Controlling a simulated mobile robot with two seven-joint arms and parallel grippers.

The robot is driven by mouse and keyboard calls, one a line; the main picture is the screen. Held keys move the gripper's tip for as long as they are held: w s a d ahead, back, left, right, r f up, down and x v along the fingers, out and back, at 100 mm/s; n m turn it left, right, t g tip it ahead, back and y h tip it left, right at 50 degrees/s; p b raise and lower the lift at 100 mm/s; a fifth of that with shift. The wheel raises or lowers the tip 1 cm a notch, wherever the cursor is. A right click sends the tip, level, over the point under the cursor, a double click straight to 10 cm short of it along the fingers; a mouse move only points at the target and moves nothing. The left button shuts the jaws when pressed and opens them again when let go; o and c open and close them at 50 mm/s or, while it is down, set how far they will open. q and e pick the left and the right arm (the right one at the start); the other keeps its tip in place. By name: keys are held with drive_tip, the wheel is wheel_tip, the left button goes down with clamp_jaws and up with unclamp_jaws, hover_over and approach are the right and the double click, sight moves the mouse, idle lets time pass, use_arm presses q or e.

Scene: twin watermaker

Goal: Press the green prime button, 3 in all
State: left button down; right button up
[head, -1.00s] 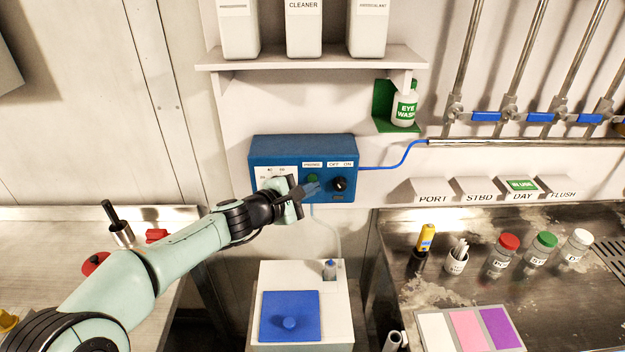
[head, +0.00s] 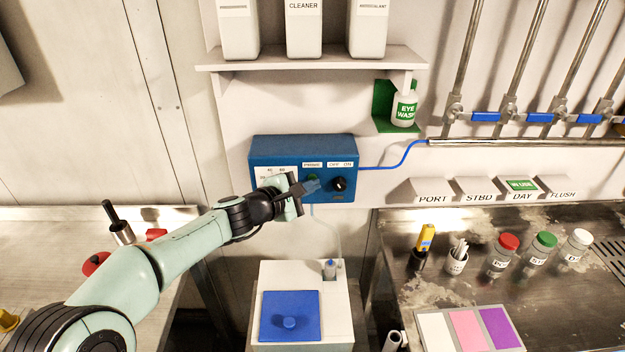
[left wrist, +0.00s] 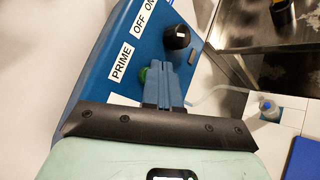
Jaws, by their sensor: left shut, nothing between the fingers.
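The blue control box (head: 262,148) is on the wall, with a PRIME label, an OFF/ON label and a black knob (head: 339,184). The green prime button (head: 312,178) sits under the PRIME label. In the left wrist view the green button (left wrist: 143,75) shows at the left edge of the fingers, partly hidden by them. My left gripper (head: 313,186) is shut and empty, its blue fingertips in front of the box at the button. I cannot tell whether the tips touch it. My right gripper is not in view.
A white unit with a blue lid (head: 290,316) stands below the box. A shelf (head: 312,58) with white bottles is above. A steel counter (head: 470,278) with small bottles is at right; a worktop (head: 40,260) is at left.

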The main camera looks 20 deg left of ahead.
use_arm(q)
drive_tip(key=shift+w+a, duration=0.1)
drive_tip(key=shift+w, duration=0.05)
idle(0.4)
drive_tip(key=shift+s+d+b, duration=0.4)
drive_tip(key=shift+s+b, duration=0.15)
drive_tip(key=shift+s, duration=0.25)
